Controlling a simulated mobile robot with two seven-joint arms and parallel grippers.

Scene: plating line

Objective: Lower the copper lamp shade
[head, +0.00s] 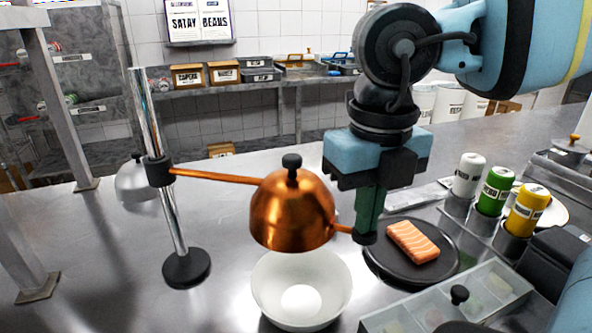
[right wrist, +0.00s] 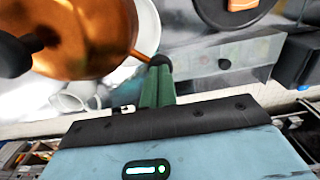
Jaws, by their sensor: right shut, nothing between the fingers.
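The copper lamp shade (head: 292,212) is a dome with a black knob on top. It hangs above a white bowl (head: 326,315) holding a white round thing, with a gap hard to judge. A copper arm joins it to a black clamp (head: 158,172) on a chrome pole. A short copper rod on its right side ends at a black tip. My right gripper (head: 368,225) points down, shut and empty, its green fingers at that rod's end; contact is unclear. The right wrist view shows the shade (right wrist: 90,30) beside the fingers (right wrist: 158,82). My left gripper is out of view.
A dark plate (head: 390,272) with a salmon piece (head: 413,242) lies right of the bowl. White, green and yellow bottles (head: 495,190) stand in holders farther right. A lidded clear container (head: 490,290) is in front. A silver shade (head: 137,183) is behind the pole.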

